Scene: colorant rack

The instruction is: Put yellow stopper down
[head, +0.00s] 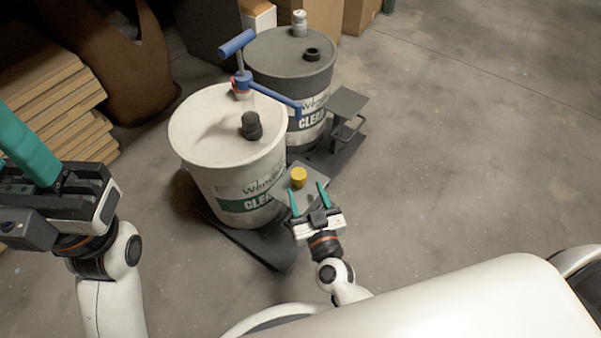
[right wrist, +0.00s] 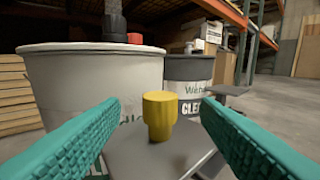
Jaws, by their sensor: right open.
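The yellow stopper (head: 299,177) stands upright on a small grey platform (head: 315,172) in front of the white drum. In the right wrist view the stopper (right wrist: 160,116) stands on the platform (right wrist: 185,155), ahead of and between my right fingers. My right gripper (head: 309,194) is open, with its teal fingers apart and empty; in the right wrist view neither finger touches the stopper. My left gripper (head: 28,150) is at the left edge of the head view, partly cut off, and its fingertips are not clear.
Boards (head: 55,95) are stacked at left. The floor at right is clear.

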